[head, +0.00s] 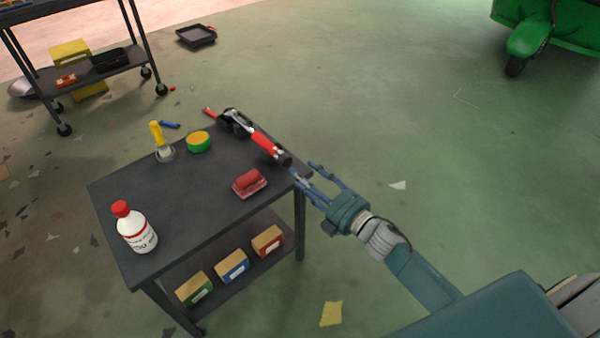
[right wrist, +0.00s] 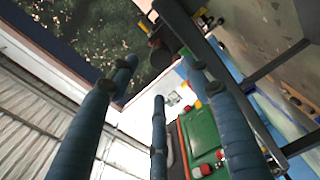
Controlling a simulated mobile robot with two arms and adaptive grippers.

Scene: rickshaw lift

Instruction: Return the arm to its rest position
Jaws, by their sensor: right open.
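My right gripper (head: 312,179) is open in the head view, with its fingers pointing left at the right corner of the dark table (head: 185,205). Nothing shows between its fingers. Its open fingers (right wrist: 160,110) also show in the right wrist view, with no object held. The fingertips look close to the table edge; I cannot tell whether they touch it. My right arm (head: 425,280) comes in from the lower right. My left gripper is not in view.
On the table are a white bottle (head: 134,230), a red-handled tool (head: 264,142), a red block-like item (head: 249,183), a green-yellow roll (head: 198,141) and a yellow-handled brush (head: 160,140). Boxes (head: 232,266) sit on its lower shelf. Open floor (head: 430,150) lies to the right.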

